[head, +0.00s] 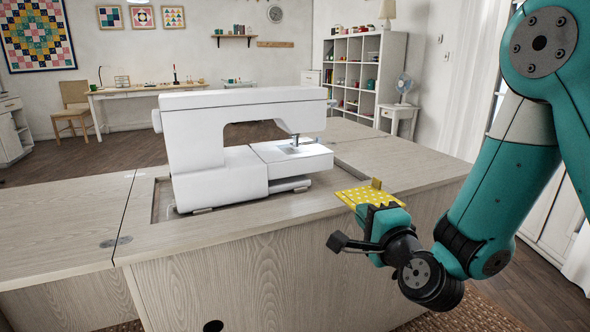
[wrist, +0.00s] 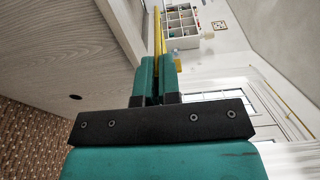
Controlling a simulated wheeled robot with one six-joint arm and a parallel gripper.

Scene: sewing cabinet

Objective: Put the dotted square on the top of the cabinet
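The dotted square (head: 362,194) is yellow with white dots, thin and flat. It shows edge-on as a yellow strip in the wrist view (wrist: 158,38). My gripper (head: 377,209) is shut on its near edge; in the wrist view both teal fingers (wrist: 157,72) press on it from either side. A small tan tab (head: 376,183) stands at the square's far right edge. The square is by the front edge of the cabinet's pale wood top (head: 265,208), right of the middle. I cannot tell whether it touches the top.
A white sewing machine (head: 215,150) stands in a recess in the cabinet top, left of the square. Behind are a desk (head: 150,90), a white cubby shelf (head: 395,60) and a fan (head: 403,84).

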